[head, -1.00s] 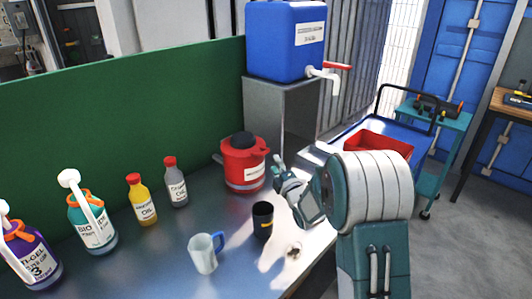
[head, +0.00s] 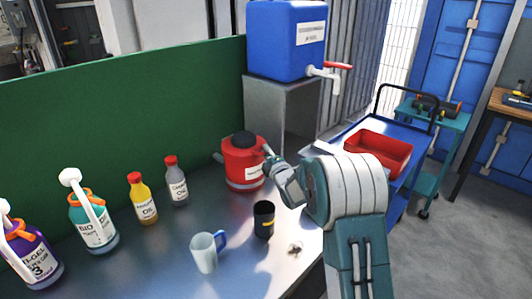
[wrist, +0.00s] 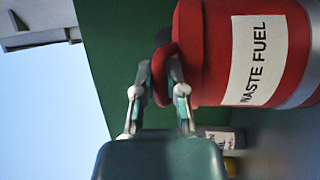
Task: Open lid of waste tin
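The waste tin (head: 243,172) is a red can with a white label and a dark lid (head: 243,139) on top, standing on the metal bench. The lid looks closed. In the wrist view the tin (wrist: 215,60) appears turned on its side, its label reading "WASTE FUEL". A red lever (wrist: 162,92) sticks out from its upper edge towards my gripper. My gripper (head: 268,153) is at the tin's right side. In the wrist view my gripper (wrist: 160,70) has its fingertips apart, with part of the red lever between them. I cannot tell whether they touch it.
A black cup (head: 263,220) and a pale mug (head: 205,254) stand in front of the tin. Several bottles, including a grey one (head: 177,182) and a yellow one (head: 142,200), stand left. A blue water container (head: 285,40) sits on a metal stand behind. A green panel (head: 120,110) backs the bench.

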